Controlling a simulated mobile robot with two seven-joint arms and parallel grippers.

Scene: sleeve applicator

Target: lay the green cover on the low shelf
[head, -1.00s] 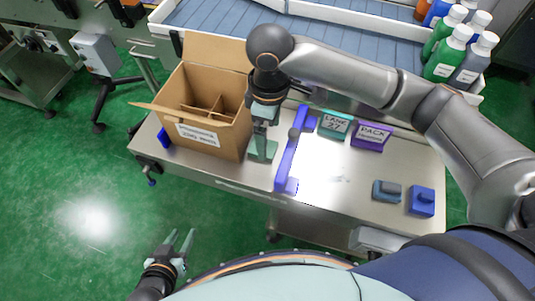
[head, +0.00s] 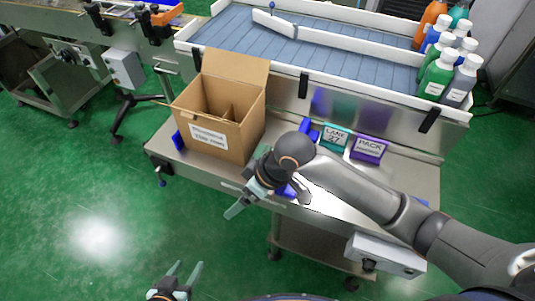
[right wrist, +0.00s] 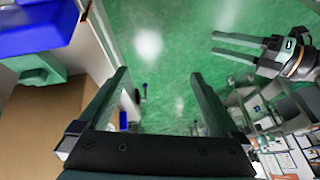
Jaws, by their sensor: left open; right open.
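A green piece (right wrist: 38,68), which I take to be the cover, lies at the left of the right wrist view, between a blue object and a brown surface. In the head view it is mostly hidden behind my right arm. The low shelf (head: 325,238) shows in part under the metal worktable. My right gripper (head: 250,202) is over the table's front edge. In the right wrist view its fingers (right wrist: 158,88) are apart with only floor between them. My left gripper (head: 183,270) is open and empty over the floor; it also shows in the right wrist view (right wrist: 222,45).
An open cardboard box (head: 222,145) stands at the worktable's left (head: 410,180). Teal (head: 334,137) and purple (head: 369,149) labelled bins stand at the back. A conveyor (head: 360,62) with several bottles (head: 436,75) is behind. A grey box (head: 388,254) hangs at the front.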

